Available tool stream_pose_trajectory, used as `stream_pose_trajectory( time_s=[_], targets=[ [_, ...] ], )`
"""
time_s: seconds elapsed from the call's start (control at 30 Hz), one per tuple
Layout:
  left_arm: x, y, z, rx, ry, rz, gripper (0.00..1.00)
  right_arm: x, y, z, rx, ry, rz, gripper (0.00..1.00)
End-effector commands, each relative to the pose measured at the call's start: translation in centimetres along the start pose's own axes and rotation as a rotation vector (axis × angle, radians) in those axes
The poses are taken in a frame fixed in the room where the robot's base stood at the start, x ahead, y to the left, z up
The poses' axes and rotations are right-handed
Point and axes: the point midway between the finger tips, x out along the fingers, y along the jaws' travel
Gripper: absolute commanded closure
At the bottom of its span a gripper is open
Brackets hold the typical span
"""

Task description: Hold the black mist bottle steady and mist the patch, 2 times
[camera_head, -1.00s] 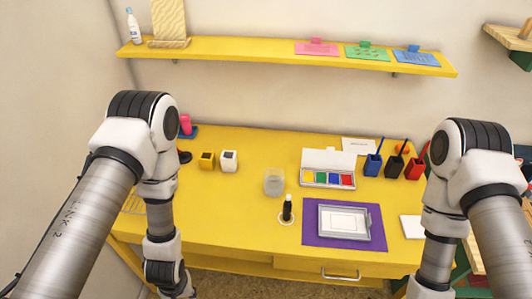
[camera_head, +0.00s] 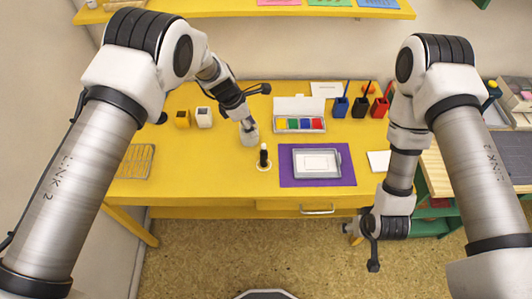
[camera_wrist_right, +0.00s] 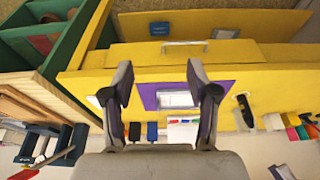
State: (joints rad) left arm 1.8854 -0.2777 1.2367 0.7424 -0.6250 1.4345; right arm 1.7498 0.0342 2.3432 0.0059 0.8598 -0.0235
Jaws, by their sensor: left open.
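The black mist bottle (camera_head: 264,156) stands upright on a pale round spot on the yellow table; it also shows in the right wrist view (camera_wrist_right: 245,112). The patch (camera_head: 316,162) is a white rectangle in a grey tray (camera_head: 342,166) on a purple mat (camera_head: 290,183), right of the bottle. My left gripper (camera_head: 257,107) is open and empty, behind and above the bottle, over the glass jar. My right gripper (camera_head: 362,246) hangs in front of the table edge, away from the bottle. In the right wrist view its fingers (camera_wrist_right: 161,75) are apart with nothing between them.
A glass jar (camera_head: 249,136) stands behind the bottle, under my left gripper. A paint box (camera_head: 300,109) and black, blue and red brush pots (camera_head: 360,107) line the back. A wire rack (camera_head: 135,162) lies at left. The table front between rack and bottle is clear.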

Motion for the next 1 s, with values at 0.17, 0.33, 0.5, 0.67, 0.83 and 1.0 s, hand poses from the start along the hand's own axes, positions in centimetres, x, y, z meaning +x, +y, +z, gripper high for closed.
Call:
stream_pose_trajectory(
  time_s=[0.17,0.33,0.5,0.67,0.83,1.0],
  targets=[
    [0.0,0.0,-0.1,0.001,0.001,0.0,0.58,3.9,-2.0,-11.8,-0.082,0.36,-0.003,0.41],
    [0.0,0.0,-0.1,0.002,0.002,0.0,0.58,6.1,-8.4,-21.8,-0.185,0.713,-0.061,0.41],
    [0.0,0.0,-0.1,0.002,0.002,0.0,0.58,7.4,-18.7,-25.4,-0.262,0.95,-0.19,0.41],
    [0.0,0.0,-0.1,0.002,0.002,0.0,0.58,9.3,-23.2,-21.9,-0.291,0.926,-0.257,0.41],
    [0.0,0.0,-0.1,0.002,0.002,0.0,0.58,10.4,-23.8,-21.0,-0.292,0.905,-0.264,0.41],
    [0.0,0.0,-0.1,0.002,0.002,0.0,0.58,12.1,-24.7,-23.0,-0.291,0.905,-0.264,0.41]
  ],
)
